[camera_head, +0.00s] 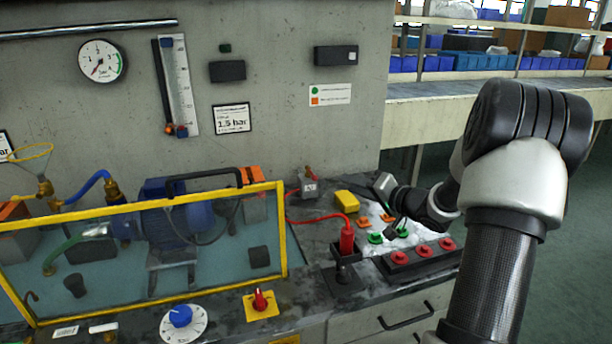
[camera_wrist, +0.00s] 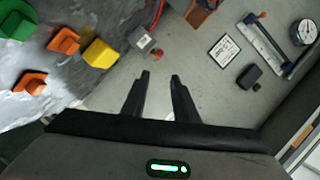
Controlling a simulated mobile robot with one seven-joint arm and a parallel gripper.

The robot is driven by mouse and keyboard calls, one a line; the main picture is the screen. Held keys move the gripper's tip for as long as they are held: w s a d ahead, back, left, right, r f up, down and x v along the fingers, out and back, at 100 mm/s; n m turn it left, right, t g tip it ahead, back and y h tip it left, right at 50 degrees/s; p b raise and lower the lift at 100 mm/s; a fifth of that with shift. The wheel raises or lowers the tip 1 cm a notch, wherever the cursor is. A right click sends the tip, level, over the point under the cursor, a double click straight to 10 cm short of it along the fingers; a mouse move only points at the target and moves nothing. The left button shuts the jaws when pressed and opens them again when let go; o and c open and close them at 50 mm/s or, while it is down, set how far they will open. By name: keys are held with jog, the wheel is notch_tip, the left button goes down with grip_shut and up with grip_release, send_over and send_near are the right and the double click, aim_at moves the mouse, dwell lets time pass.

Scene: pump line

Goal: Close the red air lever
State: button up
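A small red lever (camera_head: 310,173) sits on top of a grey labelled block (camera_head: 309,188) at the back of the bench, near the wall. A red hose (camera_head: 303,219) runs by this block to a red cylinder (camera_head: 347,241). In the wrist view the grey block (camera_wrist: 140,40) shows with a small red part (camera_wrist: 158,52) at its edge. My gripper (camera_wrist: 161,77) is open, its two dark fingers apart with nothing between them. The block lies just beyond and left of the fingertips in that view, apart from them. The lever's exact angle is too small to tell.
Yellow (camera_head: 346,201), orange and green pieces lie right of the block. Red buttons (camera_head: 424,251) line the front. A yellow-framed guard (camera_head: 284,232) covers the pump at left. A red knob (camera_head: 260,299) on a yellow plate and a blue dial (camera_head: 181,316) are in front.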

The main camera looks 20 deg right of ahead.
jog(key=b, duration=0.4)
send_near(311, 173)
jog(key=x, duration=0.7)
jog(key=shift+w+f, duration=0.3)
jog(key=shift+w, duration=0.05)
grip_shut()
